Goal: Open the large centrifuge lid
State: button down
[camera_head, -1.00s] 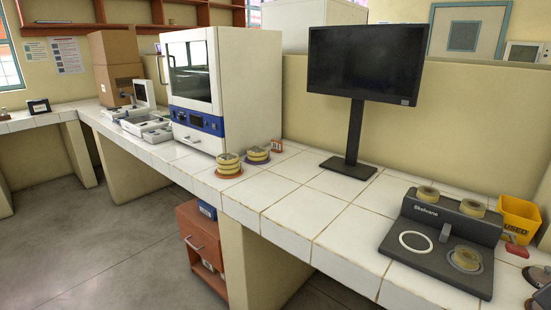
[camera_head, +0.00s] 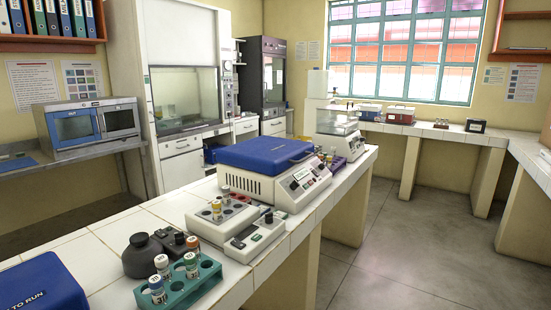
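The large centrifuge (camera_head: 300,187) stands on the white tiled counter, right of the picture's middle. Its broad blue lid (camera_head: 262,154) lies flat and looks closed on the white body. A dark handle-like part (camera_head: 303,154) sits at the lid's right edge. The control panel with a small display faces right, toward the aisle. My gripper is not in view, so its state and distance from the lid do not show.
A heat block with vials (camera_head: 222,214), a dark round bottle (camera_head: 143,256) and a green vial rack (camera_head: 180,286) stand in front of the centrifuge. A blue box (camera_head: 42,285) is at lower left. Another device (camera_head: 335,130) stands behind. The floor aisle (camera_head: 400,235) at right is clear.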

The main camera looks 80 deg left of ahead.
aim_at(270, 156)
jog(key=u, duration=0.1)
jog(key=i, duration=0.4)
jog(key=u, duration=2)
jog(key=i, duration=0.5)
jog(key=z, duration=0.9)
jog(key=i, duration=1.4)
jog(key=u, duration=1)
jog(key=i, duration=0.6)
jog(key=u, duration=0.6)
